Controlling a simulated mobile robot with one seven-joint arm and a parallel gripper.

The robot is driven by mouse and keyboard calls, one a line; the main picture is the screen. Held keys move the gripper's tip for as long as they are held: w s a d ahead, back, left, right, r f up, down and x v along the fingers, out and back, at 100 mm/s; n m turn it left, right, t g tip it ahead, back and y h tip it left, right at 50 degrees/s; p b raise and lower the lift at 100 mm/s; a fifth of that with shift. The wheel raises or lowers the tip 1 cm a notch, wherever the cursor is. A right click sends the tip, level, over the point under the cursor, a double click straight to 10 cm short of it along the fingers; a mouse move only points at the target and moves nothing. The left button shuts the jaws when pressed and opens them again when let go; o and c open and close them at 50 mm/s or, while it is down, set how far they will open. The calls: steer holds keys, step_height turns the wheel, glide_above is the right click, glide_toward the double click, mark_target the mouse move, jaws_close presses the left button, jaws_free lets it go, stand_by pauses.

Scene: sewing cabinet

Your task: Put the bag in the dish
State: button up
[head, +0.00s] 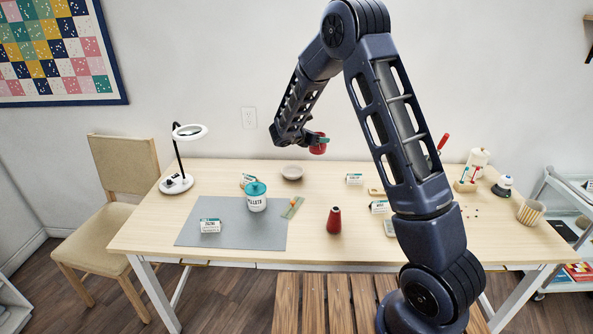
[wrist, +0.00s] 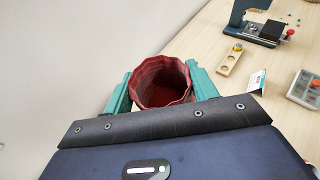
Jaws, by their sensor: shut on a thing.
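The bag (head: 318,148) is dark red, open at the top and wrinkled around its rim. My gripper (head: 310,141) is shut on it and holds it in the air above the back of the table. In the wrist view the bag (wrist: 162,82) sits upright between the two teal fingers of my gripper (wrist: 160,88), and its inside looks empty. The dish (head: 291,173) is a small, shallow, greyish-pink bowl near the table's back edge. It lies below and a little left of the bag in the head view. The dish is not visible in the wrist view.
A lamp (head: 176,182) stands at the left. Small cards, a striped cup (head: 531,211) and other items occupy the right side. The table around the dish is mostly clear.

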steer(key=w+a, duration=1.1)
steer(key=shift+w+a+f, duration=0.15)
step_height(320, 180, down, 19)
steer(key=shift+f, duration=0.2)
steer(key=shift+f, duration=0.15)
steer(key=o, duration=1)
steer(key=shift+o, duration=0.2)
steer(key=shift+r, duration=0.2)
steer(key=v, duration=1.2)
